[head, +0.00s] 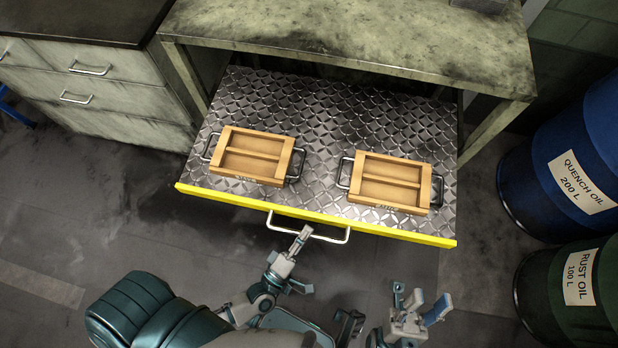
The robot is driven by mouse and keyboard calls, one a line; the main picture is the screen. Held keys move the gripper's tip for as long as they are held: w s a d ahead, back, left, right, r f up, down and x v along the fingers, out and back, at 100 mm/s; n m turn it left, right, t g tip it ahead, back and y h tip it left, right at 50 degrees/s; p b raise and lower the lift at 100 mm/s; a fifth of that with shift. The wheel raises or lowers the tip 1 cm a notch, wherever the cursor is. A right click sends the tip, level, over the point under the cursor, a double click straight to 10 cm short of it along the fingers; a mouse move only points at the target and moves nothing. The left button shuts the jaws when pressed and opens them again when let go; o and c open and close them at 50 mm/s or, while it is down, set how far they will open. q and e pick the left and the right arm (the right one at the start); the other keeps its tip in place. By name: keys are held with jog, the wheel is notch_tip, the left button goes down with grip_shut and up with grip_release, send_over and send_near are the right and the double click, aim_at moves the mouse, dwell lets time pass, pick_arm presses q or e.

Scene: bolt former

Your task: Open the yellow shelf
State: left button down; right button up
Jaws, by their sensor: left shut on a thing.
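The yellow shelf (390,232) is a pull-out shelf with a diamond-plate metal top and a yellow front edge. It stands well out from under the worn workbench. A pale bar handle (338,240) is fixed to its front. My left gripper (302,236) is at the handle's left part and shut on it; the finger hides some of the bar. My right gripper (420,298) is apart from the shelf, low in the view, with its fingers spread and nothing between them.
Two wooden trays with metal side handles, a left one (252,134) and a right one (393,157), rest on the shelf. The workbench (350,28) is above. Drawers (95,75) stand at the left. Blue (520,190) and green (540,290) oil drums stand at the right.

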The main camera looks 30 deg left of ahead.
pick_arm(q)
jog(key=shift+v, duration=0.9)
jog(key=shift+d+f, duration=0.1)
jog(key=c, duration=1.1)
grip_release()
jog(key=shift+c, duration=0.2)
jog(key=v, duration=1.2)
